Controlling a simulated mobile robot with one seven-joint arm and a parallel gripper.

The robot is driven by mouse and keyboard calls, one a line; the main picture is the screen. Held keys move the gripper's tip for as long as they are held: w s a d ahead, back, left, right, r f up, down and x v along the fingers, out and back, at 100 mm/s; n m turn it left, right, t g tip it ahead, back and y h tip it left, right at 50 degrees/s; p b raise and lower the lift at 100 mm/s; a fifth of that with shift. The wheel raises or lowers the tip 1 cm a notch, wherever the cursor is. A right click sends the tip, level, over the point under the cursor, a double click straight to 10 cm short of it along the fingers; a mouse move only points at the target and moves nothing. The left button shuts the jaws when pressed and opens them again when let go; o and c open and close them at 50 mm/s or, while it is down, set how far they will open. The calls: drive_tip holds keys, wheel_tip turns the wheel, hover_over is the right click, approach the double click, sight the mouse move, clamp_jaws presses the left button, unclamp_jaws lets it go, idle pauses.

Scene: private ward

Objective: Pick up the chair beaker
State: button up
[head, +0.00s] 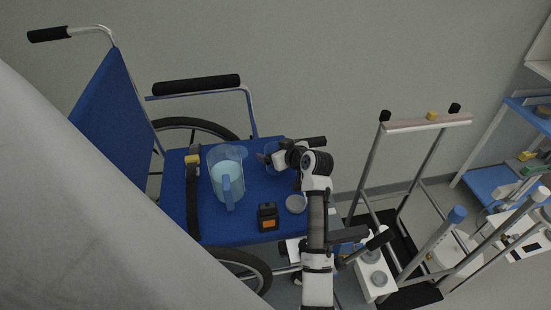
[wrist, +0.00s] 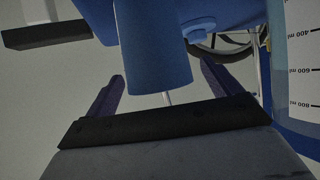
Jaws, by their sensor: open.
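My gripper (head: 279,158) is open at the beaker. In the wrist view a blue cylinder (wrist: 152,50), which looks like the beaker, stands between the two spread fingers of my gripper (wrist: 163,70). Gaps show on both sides of it, so the fingers look apart from it.
A clear jug (head: 227,170) with a blue handle stands left of the beaker; its ml marks show in the wrist view (wrist: 303,70). A black and orange device (head: 268,216) and a grey round lid (head: 296,204) lie nearer. The black armrest (head: 196,85) is behind.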

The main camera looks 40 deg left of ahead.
drive_tip(key=shift+w+a, duration=0.1)
drive_tip(key=shift+a, duration=0.15)
drive_tip(key=c, duration=1.1)
drive_tip(key=shift+o, duration=0.2)
wheel_tip(320, 180, up, 20)
drive_tip(key=b, duration=0.4)
